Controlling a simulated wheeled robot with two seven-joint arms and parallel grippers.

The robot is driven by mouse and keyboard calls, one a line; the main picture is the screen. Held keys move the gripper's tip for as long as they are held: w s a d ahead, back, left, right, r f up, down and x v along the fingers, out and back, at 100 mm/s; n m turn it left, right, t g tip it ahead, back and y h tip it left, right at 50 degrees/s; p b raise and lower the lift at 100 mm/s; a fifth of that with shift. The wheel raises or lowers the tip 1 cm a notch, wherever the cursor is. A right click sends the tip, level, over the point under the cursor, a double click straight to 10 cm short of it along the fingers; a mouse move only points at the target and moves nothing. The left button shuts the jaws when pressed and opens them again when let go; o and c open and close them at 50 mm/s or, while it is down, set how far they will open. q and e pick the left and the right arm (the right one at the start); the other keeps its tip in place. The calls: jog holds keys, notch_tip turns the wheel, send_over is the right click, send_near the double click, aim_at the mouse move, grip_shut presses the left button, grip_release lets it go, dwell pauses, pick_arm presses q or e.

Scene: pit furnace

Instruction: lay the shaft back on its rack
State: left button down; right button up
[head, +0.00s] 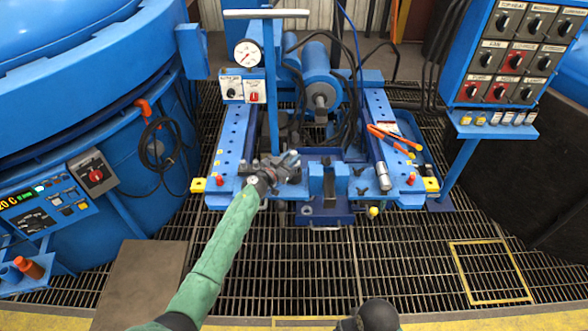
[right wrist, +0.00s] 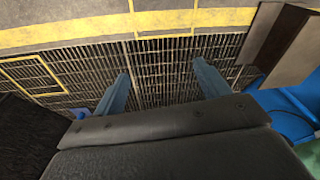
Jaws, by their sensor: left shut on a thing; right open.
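My left gripper (head: 291,160) reaches over the front of the blue press frame and is shut on a small grey metal part. The gripper hides most of that part, and I cannot tell whether it is the shaft. No long shaft shows clearly in the gripper. A short silvery cylinder (head: 384,177) is at the front of the right rail. I cannot make out which part is the rack. My right gripper (right wrist: 160,82) is open and empty above the floor grating in the right wrist view.
A blue block with a dark slot (head: 329,184) stands right of the left gripper. Orange-handled pliers (head: 392,138) lie on the right rail. A gauge (head: 247,54) and a control panel (head: 514,55) stand higher up. The floor grating (head: 300,265) in front is mostly clear.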

pick_arm(q)
jog(key=shift+r+p, duration=0.35)
jog(key=shift+r, duration=0.3)
jog(key=shift+r+p, duration=0.15)
jog(key=shift+p, duration=0.35)
jog(key=shift+r+p, duration=0.25)
jog(key=shift+p, duration=0.05)
jog(key=shift+r+p, duration=0.45)
jog(key=shift+p, duration=0.05)
jog(key=shift+r+p, duration=0.35)
jog(key=shift+p, duration=0.05)
jog(key=shift+r, duration=0.15)
jog(key=shift+r+p, duration=0.1)
jog(key=shift+p, duration=0.25)
pick_arm(e)
notch_tip(320, 180, down, 20)
jog(key=s+d, duration=0.1)
jog(key=shift+s+d+f, duration=0.15)
jog(key=shift+s+d, duration=0.1)
jog(key=shift+s, duration=0.1)
